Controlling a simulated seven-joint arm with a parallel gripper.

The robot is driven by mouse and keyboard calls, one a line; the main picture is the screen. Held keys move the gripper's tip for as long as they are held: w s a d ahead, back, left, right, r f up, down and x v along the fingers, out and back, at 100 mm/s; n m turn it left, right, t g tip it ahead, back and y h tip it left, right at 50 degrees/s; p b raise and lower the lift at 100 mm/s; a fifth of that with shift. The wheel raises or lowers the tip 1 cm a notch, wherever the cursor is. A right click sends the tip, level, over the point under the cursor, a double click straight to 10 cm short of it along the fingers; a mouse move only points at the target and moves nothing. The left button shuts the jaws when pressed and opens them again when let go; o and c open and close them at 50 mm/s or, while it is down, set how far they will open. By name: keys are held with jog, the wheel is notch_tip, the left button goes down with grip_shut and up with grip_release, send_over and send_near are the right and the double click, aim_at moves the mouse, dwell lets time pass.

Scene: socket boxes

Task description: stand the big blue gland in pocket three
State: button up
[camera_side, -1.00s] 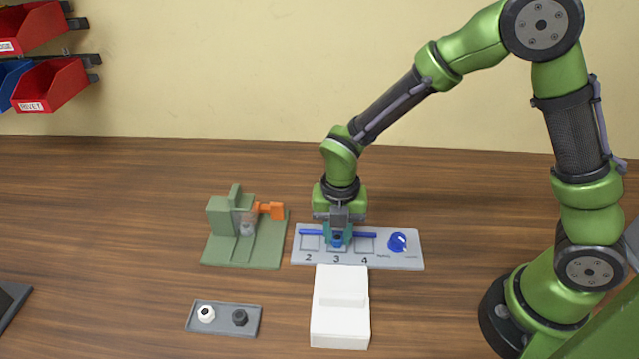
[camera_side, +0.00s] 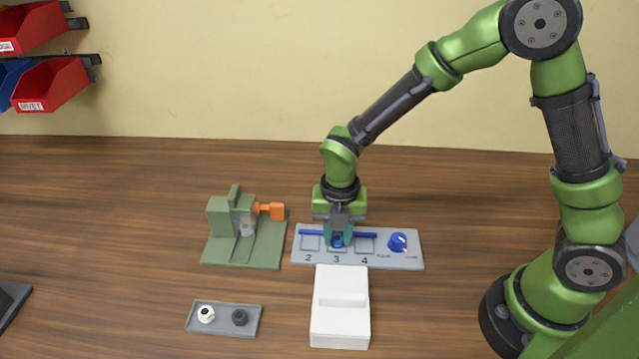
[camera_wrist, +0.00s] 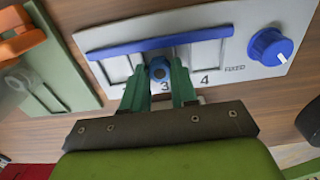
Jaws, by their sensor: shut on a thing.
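The big blue gland (camera_wrist: 159,69) is between the fingertips of my gripper (camera_wrist: 160,85), which is shut on it. In the side view my gripper (camera_side: 338,237) is low over the pocket marked 3 on the grey panel (camera_side: 405,262), and the gland shows as a small blue spot (camera_side: 337,241). The gland looks upright and stands at pocket three. The fingers hide its sides and most of the pocket, so I cannot tell how deep it sits. Pockets 2 (camera_side: 309,244) and 4 (camera_side: 365,246) look empty.
A blue bar (camera_wrist: 150,46) runs along the panel behind the pockets. A blue knob (camera_side: 397,242) is at its right. A green fixture with an orange handle (camera_side: 270,210) stands left. A white box (camera_side: 340,330) is in front. A tray (camera_side: 226,328) holds a white and a dark part.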

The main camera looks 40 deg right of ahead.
jog(key=o, duration=1.3)
jog(key=shift+r, duration=3.5)
